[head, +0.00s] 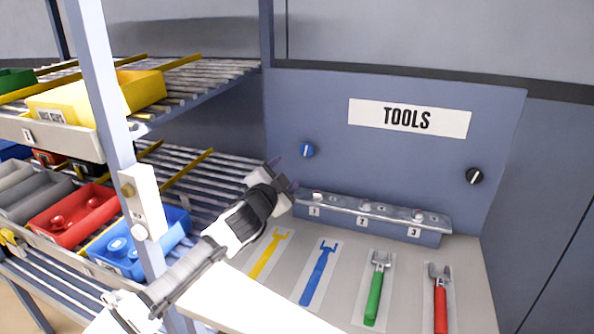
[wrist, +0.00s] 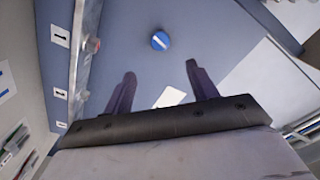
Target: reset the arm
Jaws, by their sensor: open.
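My gripper (head: 282,172) is at the end of my arm, in front of the left edge of the blue-grey tools panel (head: 400,170). It is above the left end of the tool shelf and touches nothing that I can see. In the wrist view my gripper (wrist: 158,85) shows two dark fingers spread apart with nothing between them. A blue knob (wrist: 161,40) on the panel lies beyond the fingertips; the same blue knob (head: 307,150) shows in the head view right of my gripper.
A numbered metal rail (head: 375,216) runs along the panel. Below it lie a yellow tool (head: 268,255), a blue tool (head: 319,272), a green wrench (head: 376,288) and a red wrench (head: 440,295). A black knob (head: 475,176) is at right. A rack upright (head: 105,110) and bins, including a red bin (head: 75,213), stand left.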

